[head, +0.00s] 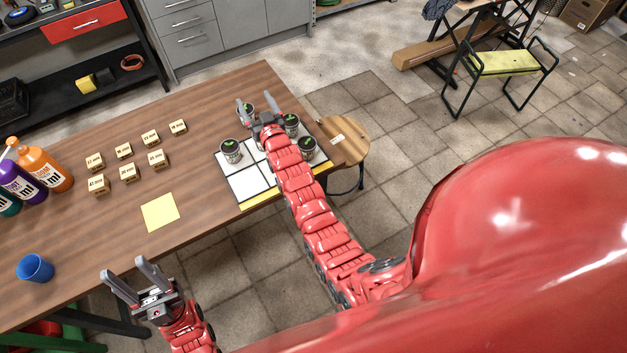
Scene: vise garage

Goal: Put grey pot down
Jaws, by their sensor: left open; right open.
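Several grey pots with green tops stand on a white gridded board (245,188) on the wooden table. One pot (231,151) is at the board's left, one pot (291,121) and another pot (307,147) are at its right. A further pot (248,109) is at the far side, partly hidden by my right gripper (255,99). The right gripper is open, its fingers reaching over the far part of the board beside that pot. Whether it touches the pot cannot be told. My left gripper (121,266) is open and empty near the table's front edge.
Several small labelled wooden blocks (127,172) stand in rows on the table (205,120). A yellow square (160,212), a blue cup (35,268) and bottles (42,167) are at the left. A round wooden stool (345,140) stands beyond the table's right end.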

